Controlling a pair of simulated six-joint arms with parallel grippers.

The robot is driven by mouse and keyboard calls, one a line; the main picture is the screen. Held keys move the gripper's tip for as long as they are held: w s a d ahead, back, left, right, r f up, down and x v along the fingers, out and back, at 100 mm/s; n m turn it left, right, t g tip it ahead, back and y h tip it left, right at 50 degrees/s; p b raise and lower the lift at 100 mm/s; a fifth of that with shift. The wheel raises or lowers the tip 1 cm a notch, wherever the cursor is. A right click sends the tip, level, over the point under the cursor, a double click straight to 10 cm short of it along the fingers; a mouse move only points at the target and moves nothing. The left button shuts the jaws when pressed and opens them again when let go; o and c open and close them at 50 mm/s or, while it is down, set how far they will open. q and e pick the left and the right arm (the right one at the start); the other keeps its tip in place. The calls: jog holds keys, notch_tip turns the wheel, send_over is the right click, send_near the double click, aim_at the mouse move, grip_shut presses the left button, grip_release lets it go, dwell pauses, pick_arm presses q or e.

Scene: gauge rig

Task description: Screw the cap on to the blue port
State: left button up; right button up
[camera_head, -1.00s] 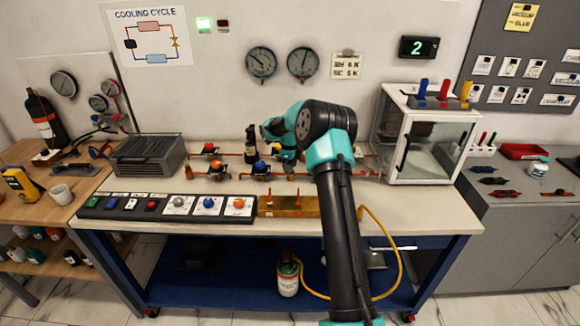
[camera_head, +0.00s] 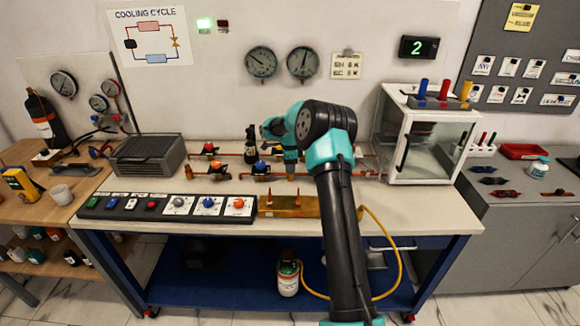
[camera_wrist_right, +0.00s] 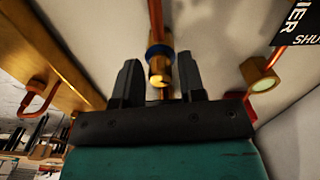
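The blue port shows in the right wrist view as a blue ring (camera_wrist_right: 158,52) at the end of a copper pipe. A brass end piece (camera_wrist_right: 160,74) sits below the ring; I cannot tell whether it is the cap or part of the port. My right gripper (camera_wrist_right: 160,66) is open, with one dark finger on each side of this brass piece and small gaps beside it. In the head view my right gripper (camera_head: 290,170) points down behind the brass block, and its fingers are mostly hidden. No loose cap can be made out. My left gripper is not in view.
A second brass fitting (camera_wrist_right: 261,76) is to the right in the wrist view. The brass block (camera_head: 290,206) with short copper stubs stands in front. A button panel (camera_head: 165,206) lies left of it, a glass cabinet (camera_head: 425,145) stands right. A yellow hose (camera_head: 395,245) hangs off the bench.

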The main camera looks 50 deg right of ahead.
jog(key=n, duration=0.4)
jog(key=shift+n, duration=0.3)
jog(key=n, duration=0.2)
jog(key=shift+n, duration=1.4)
jog(key=n, duration=0.4)
jog(key=shift+n, duration=0.4)
